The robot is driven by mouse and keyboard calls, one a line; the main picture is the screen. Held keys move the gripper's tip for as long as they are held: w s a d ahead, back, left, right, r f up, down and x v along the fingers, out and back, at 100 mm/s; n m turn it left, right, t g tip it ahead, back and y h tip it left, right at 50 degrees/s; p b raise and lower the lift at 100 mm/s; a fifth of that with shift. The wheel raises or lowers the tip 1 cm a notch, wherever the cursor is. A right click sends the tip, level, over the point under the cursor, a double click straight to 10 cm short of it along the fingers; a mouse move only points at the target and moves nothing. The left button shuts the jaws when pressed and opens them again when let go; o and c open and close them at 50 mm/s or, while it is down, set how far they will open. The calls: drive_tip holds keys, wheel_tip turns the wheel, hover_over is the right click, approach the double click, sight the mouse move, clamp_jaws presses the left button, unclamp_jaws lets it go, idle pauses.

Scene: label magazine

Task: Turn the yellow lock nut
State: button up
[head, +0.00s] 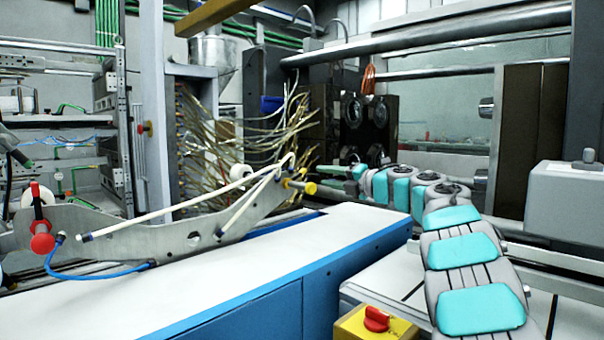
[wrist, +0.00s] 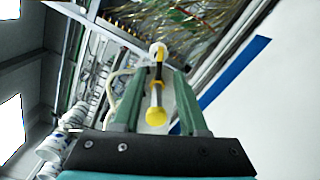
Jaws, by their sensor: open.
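The yellow lock nut (head: 309,187) sits on a rod at the right end of the grey metal bracket (head: 195,232). In the wrist view the yellow nut (wrist: 156,117) appears in the gap between the two green fingers, with clear space on both sides. My gripper (wrist: 157,72) is open and empty, with its fingers pointing along the rod. In the head view my gripper (head: 328,170) reaches in from the right, just beside the nut. It overlaps the tangle of tubes behind, so the exact distance to the nut is hard to tell.
A white-topped blue cabinet (head: 270,262) stands below the bracket. White hoses (head: 165,212) run along the bracket, and a red knob (head: 42,243) is at its left end. Many thin tubes (head: 235,140) hang behind. A yellow box with a red switch (head: 376,318) is at front.

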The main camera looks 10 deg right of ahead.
sight(303, 173)
drive_tip(key=p+x, duration=0.2)
drive_tip(key=x, duration=0.3)
drive_tip(key=shift+w+a+r, duration=0.1)
drive_tip(key=shift+w+a, duration=0.15)
drive_tip(key=shift+p+x, duration=0.3)
drive_tip(key=shift+x, duration=0.7)
drive_tip(key=shift+c, duration=0.3)
clamp_jaws()
idle(0.3)
